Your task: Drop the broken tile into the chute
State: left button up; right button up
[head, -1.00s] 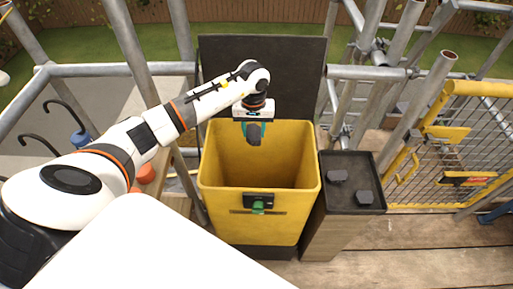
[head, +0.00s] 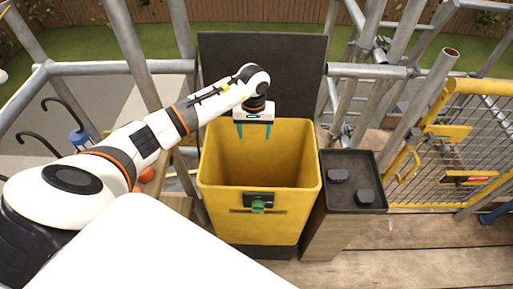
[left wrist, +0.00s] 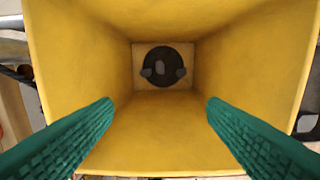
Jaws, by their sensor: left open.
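The yellow chute (head: 228,217) is an open-topped square hopper in the middle of the head view. My left gripper (head: 253,135) is over the chute's mouth, fingers pointing down, open and empty. In the left wrist view its two green fingers (left wrist: 160,104) are spread wide, with nothing between them. That view looks straight down into the chute (left wrist: 160,120). Small grey pieces (left wrist: 160,68) show against a dark round area at the bottom. One may be the broken tile, but I cannot tell which. My right gripper is not in view.
A dark panel (head: 290,75) stands behind the chute. To its right is a stand with a black tray (head: 352,195) holding two dark pieces. Scaffold poles (head: 180,30) and a yellow mesh gate (head: 470,140) surround the place. Wooden planks (head: 400,255) form the floor.

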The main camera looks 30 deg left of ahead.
pick_arm(q)
notch_tip(320, 180, up, 12)
jog(key=b, duration=0.2)
dwell(0.5)
